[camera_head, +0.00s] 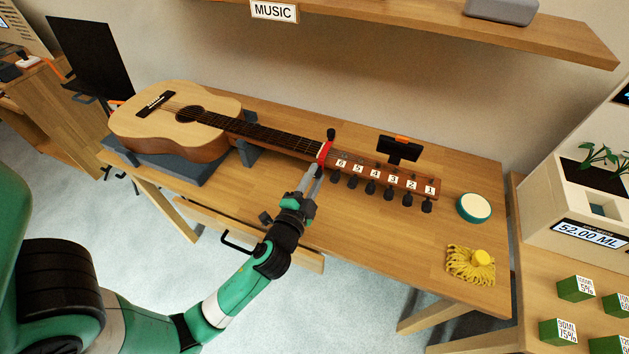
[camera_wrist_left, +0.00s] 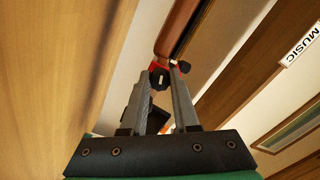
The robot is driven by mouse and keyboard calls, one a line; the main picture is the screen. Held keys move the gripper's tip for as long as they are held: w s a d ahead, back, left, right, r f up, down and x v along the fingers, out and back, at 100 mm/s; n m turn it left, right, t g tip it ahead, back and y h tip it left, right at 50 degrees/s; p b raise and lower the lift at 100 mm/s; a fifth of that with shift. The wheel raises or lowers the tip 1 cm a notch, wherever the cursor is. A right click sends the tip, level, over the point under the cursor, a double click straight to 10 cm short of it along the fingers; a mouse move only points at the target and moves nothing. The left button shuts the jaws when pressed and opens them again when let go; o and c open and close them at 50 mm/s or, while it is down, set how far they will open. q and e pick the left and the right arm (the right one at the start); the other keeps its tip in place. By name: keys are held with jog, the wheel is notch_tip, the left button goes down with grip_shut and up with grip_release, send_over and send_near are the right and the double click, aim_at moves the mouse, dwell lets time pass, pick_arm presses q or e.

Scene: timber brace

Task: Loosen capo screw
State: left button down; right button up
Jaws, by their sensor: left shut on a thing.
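The guitar (camera_head: 222,124) lies across the bench, its neck pointing right. A red capo (camera_head: 325,151) sits around the neck near the headstock. A black knob (camera_head: 331,134) shows at its far side. My left gripper (camera_head: 315,167) reaches in from the near side and is shut at the capo. In the left wrist view, the fingertips (camera_wrist_left: 163,76) close around a small black capo screw (camera_wrist_left: 160,79) beside the red capo body (camera_wrist_left: 154,66). Another black knob (camera_wrist_left: 184,66) shows just past the right finger. The fingers partly hide the capo's near end. My right gripper is not in view.
The guitar rests on a grey cradle (camera_head: 180,166). Numbered tuning pegs line the headstock, with a small dark tuner (camera_head: 399,149) behind it. The shelf (camera_head: 420,28) overhangs the back. The bench's middle front is fairly clear.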

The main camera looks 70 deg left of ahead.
pick_arm(q)
jog(key=shift+f+n+b, duration=0.1)
jog(key=shift+n+b, duration=0.55)
jog(key=shift+n, duration=0.55)
jog(key=c, duration=0.9)
grip_release()
jog(key=v, duration=1.1)
jog(key=shift+s+d, duration=0.2)
jog(key=shift+s, duration=0.05)
